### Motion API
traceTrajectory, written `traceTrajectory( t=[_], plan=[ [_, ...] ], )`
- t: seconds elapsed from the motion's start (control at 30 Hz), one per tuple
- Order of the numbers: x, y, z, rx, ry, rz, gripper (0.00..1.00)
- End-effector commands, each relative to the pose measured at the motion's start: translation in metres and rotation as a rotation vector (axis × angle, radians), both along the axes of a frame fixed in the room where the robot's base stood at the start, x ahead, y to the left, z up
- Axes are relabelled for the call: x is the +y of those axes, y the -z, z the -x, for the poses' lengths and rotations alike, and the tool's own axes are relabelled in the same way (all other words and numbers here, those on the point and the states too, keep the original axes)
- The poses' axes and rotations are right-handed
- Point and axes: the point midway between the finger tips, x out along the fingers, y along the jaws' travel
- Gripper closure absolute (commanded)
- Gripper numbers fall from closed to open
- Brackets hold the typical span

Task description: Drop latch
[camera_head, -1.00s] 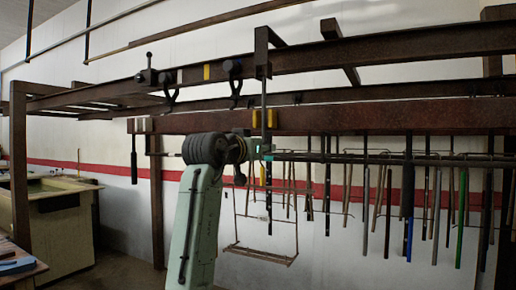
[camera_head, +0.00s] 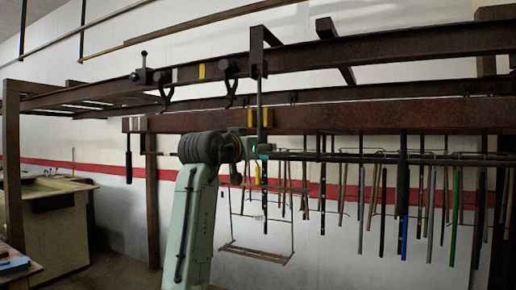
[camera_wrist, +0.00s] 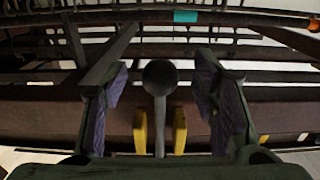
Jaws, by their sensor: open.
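My gripper (camera_wrist: 162,98) is open in the wrist view, with one ridged purple-grey pad on each side. A dark rod with a round knob (camera_wrist: 160,76), which looks like the latch handle, stands between the pads with a gap on both sides. Two yellow blocks (camera_wrist: 140,130) flank its stem. In the head view, a thin vertical rod (camera_head: 259,98) hangs from a dark bracket (camera_head: 257,42) past yellow blocks (camera_head: 251,118) on the rusty beam. My gripper (camera_head: 256,150) is just below those blocks; its fingers are too small to make out there.
A rusty upper rail (camera_head: 400,45) carries dark hooks (camera_head: 230,80) and a small lever (camera_head: 144,62). A wire frame (camera_head: 257,250) hangs below my gripper. Several hanging rods (camera_head: 457,215) crowd the right. A tan-topped bench (camera_head: 55,220) stands at the left.

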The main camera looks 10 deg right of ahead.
Motion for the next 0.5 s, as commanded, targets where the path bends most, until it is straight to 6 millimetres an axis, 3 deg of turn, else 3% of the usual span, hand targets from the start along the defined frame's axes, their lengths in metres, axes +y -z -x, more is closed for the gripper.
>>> traceTrajectory(
  t=[0.5],
  plan=[
    [0.034,0.002,0.047,-0.002,0.0,0.0,0.47]
  ],
)
